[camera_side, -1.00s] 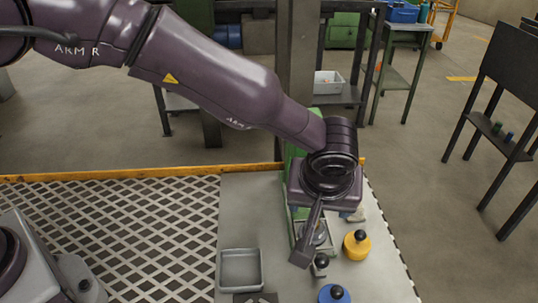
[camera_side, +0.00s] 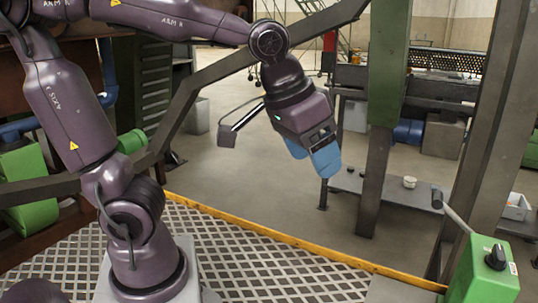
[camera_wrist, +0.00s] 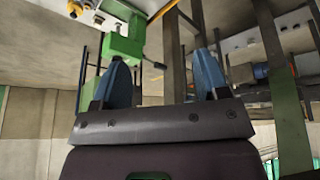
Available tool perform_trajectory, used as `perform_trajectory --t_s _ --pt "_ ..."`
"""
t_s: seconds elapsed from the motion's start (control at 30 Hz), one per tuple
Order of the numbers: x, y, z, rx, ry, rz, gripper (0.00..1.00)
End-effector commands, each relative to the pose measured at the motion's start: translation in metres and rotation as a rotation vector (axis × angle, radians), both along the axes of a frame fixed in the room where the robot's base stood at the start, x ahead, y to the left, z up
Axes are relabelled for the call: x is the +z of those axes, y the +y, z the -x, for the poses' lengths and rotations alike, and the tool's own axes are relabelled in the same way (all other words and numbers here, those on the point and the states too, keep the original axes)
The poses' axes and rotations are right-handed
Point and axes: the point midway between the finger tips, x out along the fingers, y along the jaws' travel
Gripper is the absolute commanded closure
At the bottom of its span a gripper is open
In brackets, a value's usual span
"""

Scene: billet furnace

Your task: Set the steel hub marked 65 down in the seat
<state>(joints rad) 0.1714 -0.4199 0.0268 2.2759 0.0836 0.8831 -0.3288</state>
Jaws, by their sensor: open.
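My gripper (camera_side: 313,164) hangs in the air above the open floor, beyond the yellow-edged grating, with its two blue fingers pointing down and right. In the wrist view the fingers (camera_wrist: 161,72) stand wide apart with nothing between them. I cannot make out the steel hub marked 65 or its seat in either current view. A small yellow piece (camera_wrist: 75,8) and small dark parts show at the top left of the wrist view, too small to identify.
A green machine with a lever (camera_side: 483,270) stands at the lower right, and also shows in the wrist view (camera_wrist: 124,40). A grating (camera_side: 250,262) with a yellow edge lies below. A green and grey post (camera_side: 385,100) and diagonal beams stand near my arm.

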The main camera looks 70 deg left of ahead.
Motion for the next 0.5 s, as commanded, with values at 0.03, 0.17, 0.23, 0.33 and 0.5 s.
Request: perform_trajectory --t_s 0.03,0.17,0.23,0.33,0.5 --pt "0.001 0.010 0.018 -0.018 -0.025 -0.008 0.32" --pt "-0.003 0.022 0.049 -0.081 -0.062 -0.038 0.32" --pt "-0.006 0.025 0.059 -0.104 -0.074 -0.052 0.32" --pt "-0.009 0.027 0.067 -0.123 -0.084 -0.063 0.32" --pt "-0.010 0.027 0.069 -0.130 -0.084 -0.066 0.32"
